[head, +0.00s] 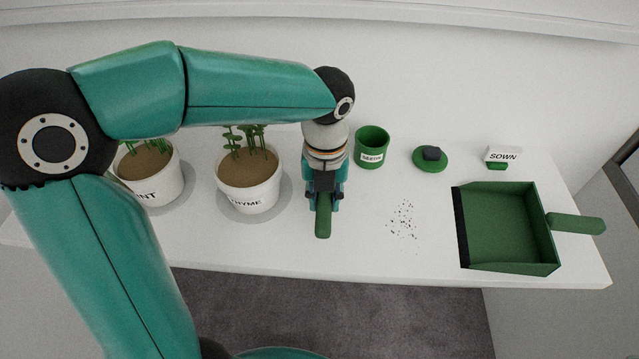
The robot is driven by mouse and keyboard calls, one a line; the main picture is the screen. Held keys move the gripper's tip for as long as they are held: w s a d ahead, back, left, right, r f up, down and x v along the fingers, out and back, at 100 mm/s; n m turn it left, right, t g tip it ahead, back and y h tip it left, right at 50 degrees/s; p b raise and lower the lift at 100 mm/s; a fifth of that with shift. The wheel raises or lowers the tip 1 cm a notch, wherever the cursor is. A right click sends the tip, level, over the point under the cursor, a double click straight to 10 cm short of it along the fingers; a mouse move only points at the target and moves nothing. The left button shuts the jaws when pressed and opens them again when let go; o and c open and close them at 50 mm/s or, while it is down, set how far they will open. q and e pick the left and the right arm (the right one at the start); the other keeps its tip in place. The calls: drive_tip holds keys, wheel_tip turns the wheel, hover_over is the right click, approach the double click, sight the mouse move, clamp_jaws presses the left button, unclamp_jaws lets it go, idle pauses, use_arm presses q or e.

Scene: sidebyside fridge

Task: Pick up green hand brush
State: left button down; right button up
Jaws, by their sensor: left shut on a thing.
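The green hand brush (323,224) is in the head view near the middle of the white table. Its green end sticks out toward the front from under my left gripper (323,200). My left gripper points down and is shut on the brush. The rest of the brush is hidden behind the gripper and wrist. I cannot tell whether the brush touches the table. My right gripper is not in view.
Pots labelled thyme (248,188) and mint (152,180) stand left. A green seeds cup (371,149), a green disc with a dark lump (431,158) and a sown sign (502,155) stand behind. Scattered seeds (403,219) and a green dustpan (507,228) lie right on the white table (400,262).

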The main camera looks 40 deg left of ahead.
use_arm(q)
drive_tip(key=shift+r, duration=0.15)
wheel_tip(320, 180, up, 20)
drive_tip(key=p, duration=0.2)
drive_tip(key=shift+f, duration=0.2)
idle(0.9)
